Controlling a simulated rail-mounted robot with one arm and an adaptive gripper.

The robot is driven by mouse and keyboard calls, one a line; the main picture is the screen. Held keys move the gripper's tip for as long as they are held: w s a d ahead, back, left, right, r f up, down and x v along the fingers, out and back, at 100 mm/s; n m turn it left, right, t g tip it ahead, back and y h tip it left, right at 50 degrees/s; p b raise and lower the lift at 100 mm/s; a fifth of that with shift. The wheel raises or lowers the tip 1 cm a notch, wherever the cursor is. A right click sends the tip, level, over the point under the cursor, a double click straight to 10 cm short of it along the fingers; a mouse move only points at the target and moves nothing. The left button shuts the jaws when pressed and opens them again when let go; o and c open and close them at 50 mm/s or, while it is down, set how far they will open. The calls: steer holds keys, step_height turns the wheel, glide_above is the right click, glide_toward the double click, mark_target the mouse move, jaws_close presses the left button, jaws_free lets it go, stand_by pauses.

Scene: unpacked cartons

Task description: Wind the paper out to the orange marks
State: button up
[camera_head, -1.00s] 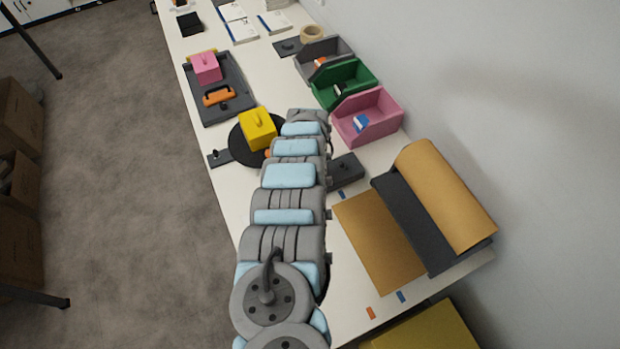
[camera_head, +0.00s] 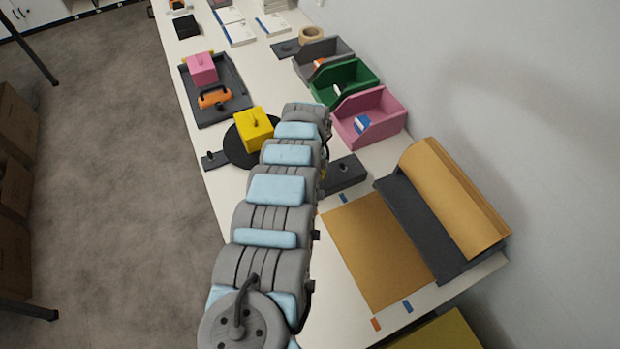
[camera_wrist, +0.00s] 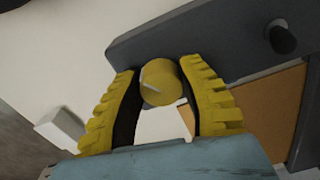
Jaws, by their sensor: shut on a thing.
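The brown paper roll (camera_head: 455,200) sits in a dark grey holder (camera_head: 425,235) at the right. A flat brown sheet (camera_head: 372,245) runs out leftward from it over the white table. In the wrist view my gripper (camera_wrist: 163,95) is shut on a round yellow knob (camera_wrist: 160,82) beside a dark grey bar (camera_wrist: 215,45). Brown paper (camera_wrist: 270,110) shows behind it. In the head view my arm hides most of the gripper.
Blue marks (camera_head: 407,306) lie beside the sheet. A dark grey block (camera_head: 345,175) is by my arm. Pink (camera_head: 368,125), green (camera_head: 340,85) and grey bins stand along the wall. A yellow block (camera_head: 254,130) sits on a black disc left of my arm.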

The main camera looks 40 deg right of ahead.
steer(key=shift+m, duration=0.7)
steer(key=o, duration=1.2)
steer(key=shift+r, duration=0.1)
step_height(320, 180, up, 12)
steer(key=shift+f, duration=0.1)
